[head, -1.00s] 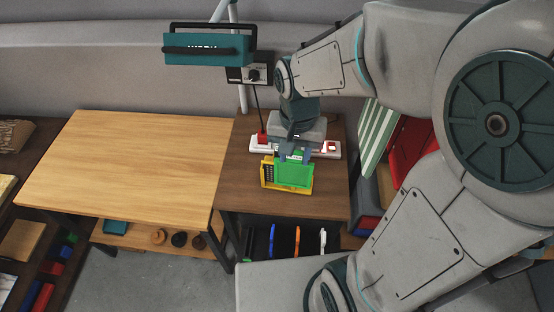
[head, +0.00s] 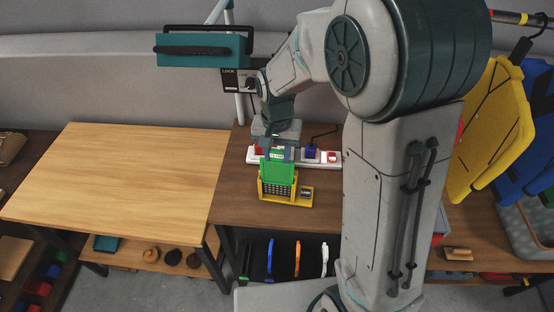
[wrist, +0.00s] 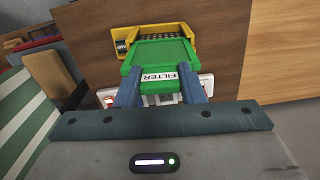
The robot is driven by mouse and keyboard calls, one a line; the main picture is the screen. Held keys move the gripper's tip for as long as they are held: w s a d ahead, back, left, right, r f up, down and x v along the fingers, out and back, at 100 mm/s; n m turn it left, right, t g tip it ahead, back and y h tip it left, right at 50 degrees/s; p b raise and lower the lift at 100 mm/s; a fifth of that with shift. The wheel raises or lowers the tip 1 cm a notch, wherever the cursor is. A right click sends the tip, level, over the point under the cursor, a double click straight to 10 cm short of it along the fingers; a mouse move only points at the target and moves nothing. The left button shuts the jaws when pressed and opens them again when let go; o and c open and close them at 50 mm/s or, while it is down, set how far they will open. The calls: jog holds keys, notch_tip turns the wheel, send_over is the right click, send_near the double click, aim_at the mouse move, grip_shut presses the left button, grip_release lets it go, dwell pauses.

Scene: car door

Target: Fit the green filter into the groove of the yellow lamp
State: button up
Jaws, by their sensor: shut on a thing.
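The green filter (head: 278,171) is held upright between the two fingers of my gripper (head: 279,154). Its label reads FILTER in the wrist view (wrist: 160,55). The yellow lamp (head: 287,200) stands on the dark brown table, its dark grille showing below the filter. The filter overlaps the lamp's upper part in the head view, roughly between its side posts. I cannot tell whether its lower edge is in the groove or above it. In the wrist view, the lamp (wrist: 180,25) lies just beyond the filter, and my fingers (wrist: 161,90) grip the filter's label end.
A white power strip (head: 325,157) with red and blue plugs lies right behind the lamp. A teal box (head: 203,48) hangs above at the left. The light wooden table (head: 120,180) is bare. Yellow and blue panels (head: 490,130) stand at the right.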

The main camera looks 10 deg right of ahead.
jog(key=shift+f, duration=0.7)
jog(key=shift+r, duration=0.1)
